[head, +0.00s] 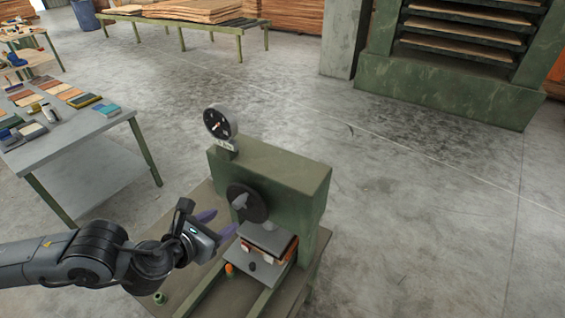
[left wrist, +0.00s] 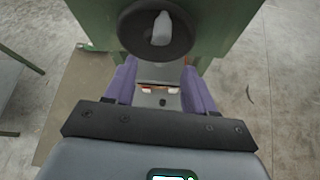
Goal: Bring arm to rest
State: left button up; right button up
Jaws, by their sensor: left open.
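My left gripper (head: 218,222) is open, with its purple fingers apart and nothing seen between them. In the head view it hangs in front of the green press (head: 285,180), near the round black wheel (head: 247,203) and left of the press plates (head: 266,240). In the left wrist view the two fingers (left wrist: 160,92) flank a view of the plates, and the dark wheel (left wrist: 156,32) is just beyond them. My right gripper shows in neither view.
A dial gauge (head: 220,124) stands on top of the press. The press sits on a bench (head: 185,290). A grey table (head: 85,150) with samples is at left. A large green rack (head: 440,85) stands at the back right. The floor at right is clear.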

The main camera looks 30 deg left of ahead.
pick_arm(q)
jog(key=s+d+f+n+g+h, duration=0.2)
jog(key=s+d+f+n, duration=0.25)
jog(key=d+f, duration=0.25)
jog(key=s+d+f+n+g+h, duration=0.1)
jog(key=s+d+f+n+h, duration=0.1)
jog(key=s+d+f+n, duration=0.45)
jog(key=s+a+f+n+g+y, duration=0.25)
jog(key=f+n, duration=0.25)
jog(key=n, duration=0.7)
jog(key=s+a+f+n+g+y, duration=0.1)
jog(key=s+f+n+g, duration=0.25)
jog(key=n, duration=0.85)
notch_tip(320, 180, up, 25)
jog(key=p, duration=2.5)
jog(key=shift+s+n+p, duration=0.25)
jog(key=shift+n+p, duration=0.1)
jog(key=shift+n, duration=0.05)
